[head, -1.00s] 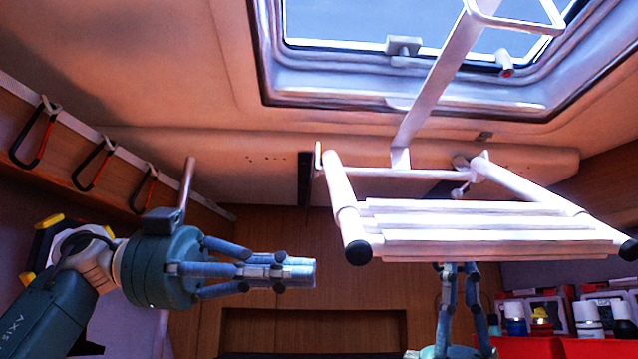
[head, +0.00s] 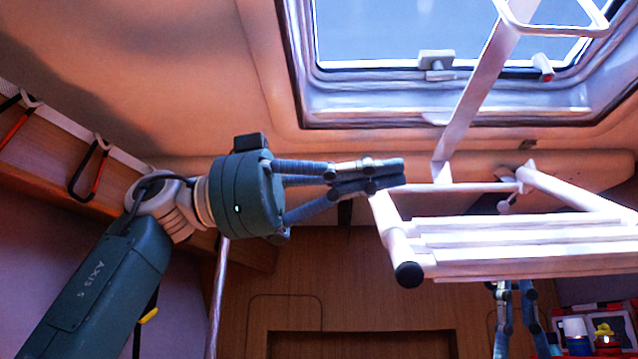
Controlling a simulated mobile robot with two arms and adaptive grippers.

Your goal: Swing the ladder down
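The ladder (head: 520,246), a white frame with several pale slats and black end caps, hangs below the roof hatch in the right half of the head view. Its slatted part juts toward me. My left gripper (head: 398,173) is level with the top of the ladder's near left rail. Its fingers lie close together and look shut, overlapping the rail's upper end in the picture. I cannot tell whether they touch it. My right gripper (head: 513,292) points up from below, behind the slats. Its fingertips are hidden by the ladder.
The roof hatch (head: 437,97) has a pale frame. A white bracket (head: 468,110) runs from the ladder up across it. Carabiners (head: 88,172) hang on the left wall rail. Bottles (head: 578,335) stand at the lower right. A wooden wall (head: 290,290) is behind.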

